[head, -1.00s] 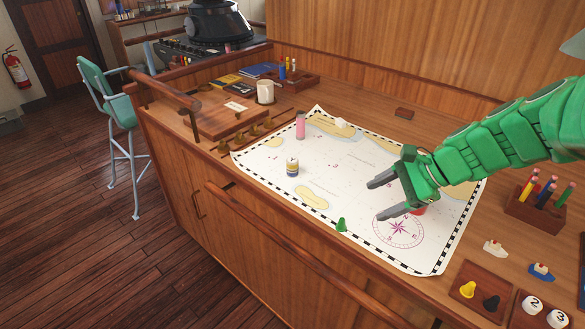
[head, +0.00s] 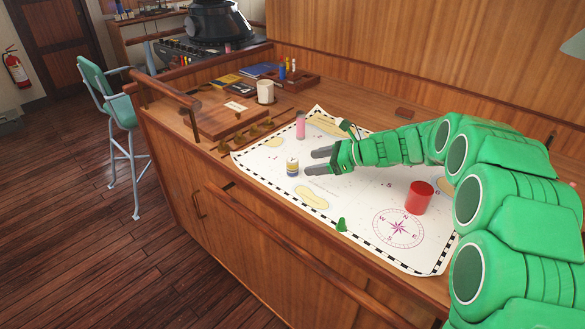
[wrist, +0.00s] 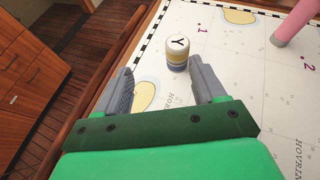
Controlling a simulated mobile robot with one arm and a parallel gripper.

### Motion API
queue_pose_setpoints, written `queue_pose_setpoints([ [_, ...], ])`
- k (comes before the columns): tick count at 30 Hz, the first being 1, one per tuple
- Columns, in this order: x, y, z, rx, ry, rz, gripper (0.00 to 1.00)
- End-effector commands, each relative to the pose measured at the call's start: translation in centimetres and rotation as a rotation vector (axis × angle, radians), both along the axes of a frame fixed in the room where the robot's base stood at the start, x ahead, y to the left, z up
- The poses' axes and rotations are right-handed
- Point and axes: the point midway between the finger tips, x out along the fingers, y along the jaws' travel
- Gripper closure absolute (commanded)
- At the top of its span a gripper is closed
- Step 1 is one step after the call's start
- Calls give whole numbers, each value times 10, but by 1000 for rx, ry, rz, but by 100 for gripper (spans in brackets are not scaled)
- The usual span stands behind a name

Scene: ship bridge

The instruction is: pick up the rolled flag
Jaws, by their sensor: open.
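The rolled flag appears to be the small upright white roll (head: 292,167) with dark blue and yellow bands, standing on the chart near its left edge. In the wrist view the roll (wrist: 178,55) has a black Y on its white top. My gripper (head: 312,161) is open and empty, just to the right of the roll and pointing at it. In the wrist view my fingertips (wrist: 160,70) are apart, with the roll just beyond them, nearer the right finger. I cannot tell whether either finger touches it.
The chart (head: 372,222) covers much of the wooden desk. A pink cylinder (head: 300,126) stands behind the roll and also shows in the wrist view (wrist: 297,22). A red cylinder (head: 418,198) and a green piece (head: 341,225) are on the chart. A white mug (head: 265,92) stands farther back.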

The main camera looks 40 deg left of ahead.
Motion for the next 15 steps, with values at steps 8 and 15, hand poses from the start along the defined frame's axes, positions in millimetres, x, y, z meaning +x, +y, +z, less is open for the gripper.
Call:
queue_pose_setpoints([
  [8,5,32,-17,17,83,-39,30],
  [15,1,47,-23,19,87,-43,30],
])
